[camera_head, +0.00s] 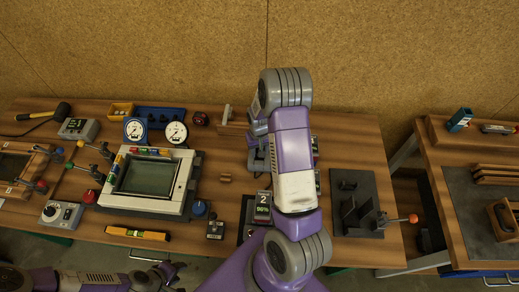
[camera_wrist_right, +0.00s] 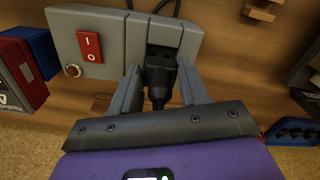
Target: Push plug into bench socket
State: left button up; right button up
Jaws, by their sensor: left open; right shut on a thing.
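The black plug (camera_wrist_right: 158,78) with its cable is between the fingers of my right gripper (camera_wrist_right: 160,84), which is shut on it in the right wrist view. The plug's front is at the dark opening of the grey bench socket block (camera_wrist_right: 118,38); I cannot tell how deep it sits. The block has a red rocker switch (camera_wrist_right: 89,46) and a round brass-coloured button. In the head view my right arm covers the plug and most of the socket area. My left gripper (camera_head: 172,273) is open and empty at the lower left, in front of the bench edge.
On the wooden bench (camera_head: 347,137) stand a grey screen instrument (camera_head: 150,180), two round gauges (camera_head: 176,133), a blue knob and a black-based fixture (camera_head: 358,205). A second bench (camera_head: 450,155) stands at the right. A particle board wall is behind.

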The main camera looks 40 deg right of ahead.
dwell(1.1)
jog(key=shift+f+b, duration=0.9)
jog(key=shift+b, duration=0.15)
jog(key=o, duration=1.1)
jog(key=shift+c, duration=0.2)
notch_tip(320, 180, up, 8)
jog(key=shift+f, duration=0.2)
